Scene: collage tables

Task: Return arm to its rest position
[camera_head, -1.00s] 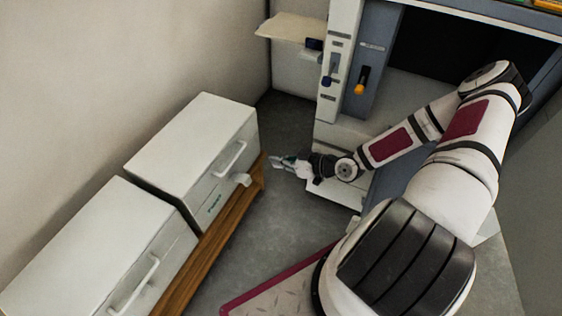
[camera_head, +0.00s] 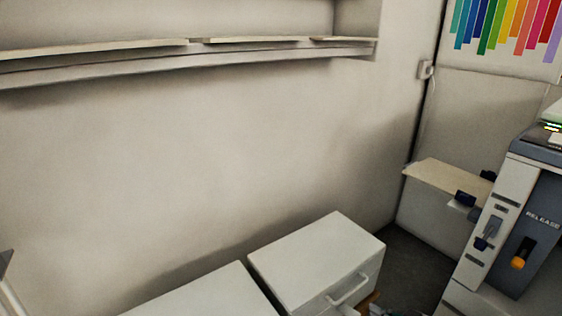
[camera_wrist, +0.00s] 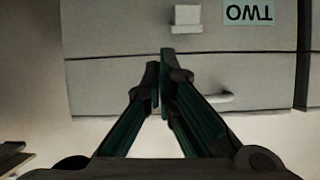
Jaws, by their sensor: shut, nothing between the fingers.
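My gripper (camera_wrist: 160,80) shows in the wrist view with its two dark green fingers close together at the tips. It is shut and empty. Behind the fingertips is a light drawer front (camera_wrist: 110,40), upside down in this view, with a label reading "TWO" (camera_wrist: 249,12), a small white block (camera_wrist: 187,17) and a handle (camera_wrist: 215,98). I cannot tell whether the fingers touch it. In the head view my arm is mostly out of the picture, so its overall pose is hidden.
In the head view, two white cabinets (camera_head: 315,262) (camera_head: 205,295) stand along the wall at the bottom. A shelf (camera_head: 200,60) runs above. At right are a grey machine (camera_head: 535,190) with an orange-tipped lever (camera_head: 521,256) and a side tray (camera_head: 450,178). Dark floor lies between.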

